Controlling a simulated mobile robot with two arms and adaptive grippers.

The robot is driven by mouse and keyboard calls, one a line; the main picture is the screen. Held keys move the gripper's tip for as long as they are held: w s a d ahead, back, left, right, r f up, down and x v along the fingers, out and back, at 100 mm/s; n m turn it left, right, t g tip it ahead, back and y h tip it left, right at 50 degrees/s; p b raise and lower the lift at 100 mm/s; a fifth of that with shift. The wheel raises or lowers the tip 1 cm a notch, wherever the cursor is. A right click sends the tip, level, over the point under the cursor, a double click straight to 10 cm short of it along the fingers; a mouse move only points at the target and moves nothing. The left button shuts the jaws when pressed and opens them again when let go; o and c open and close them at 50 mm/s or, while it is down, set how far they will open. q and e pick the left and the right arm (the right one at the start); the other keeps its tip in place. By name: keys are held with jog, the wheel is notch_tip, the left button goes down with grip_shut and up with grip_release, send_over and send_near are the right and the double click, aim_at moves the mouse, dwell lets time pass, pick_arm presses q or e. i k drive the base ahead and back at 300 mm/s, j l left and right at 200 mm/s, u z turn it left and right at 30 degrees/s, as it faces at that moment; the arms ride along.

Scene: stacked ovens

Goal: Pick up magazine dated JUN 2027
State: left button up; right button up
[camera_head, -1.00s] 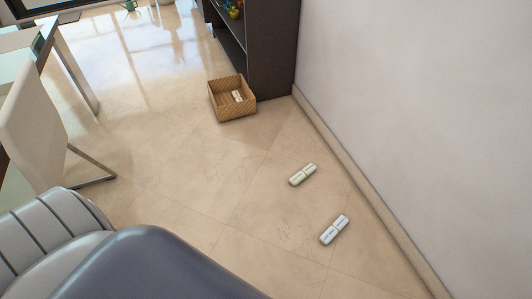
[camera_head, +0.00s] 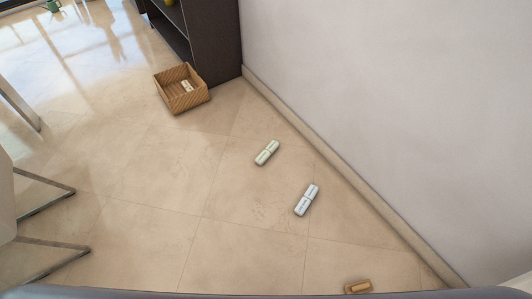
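Two small two-part objects with small dark printing lie flat on the tiled floor. One is pale green (camera_head: 267,153); the other is white (camera_head: 307,200) and lies nearer to me. A similar pale object (camera_head: 187,86) lies inside a wicker basket (camera_head: 196,99). An orange-brown object (camera_head: 358,286) lies at the bottom edge, partly cut off. I cannot read any date, and cannot tell which of these, if any, is the JUN 2027 magazine. Neither of my grippers is in view.
A dark shelf unit (camera_head: 213,38) stands behind the basket. A white wall (camera_head: 400,110) with a baseboard runs along the right. Chair legs (camera_head: 45,208) stand at the left. The floor (camera_head: 150,190) between them is open.

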aim_at(267, 152)
jog(key=z, duration=0.2)
jog(key=i+j+z, duration=0.15)
jog(key=z, duration=0.15)
jog(key=i+j+z, duration=0.1)
jog(key=j+z, duration=0.15)
jog(key=j, duration=0.15)
jog(key=i+j+z, duration=0.1)
jog(key=j+z, duration=0.2)
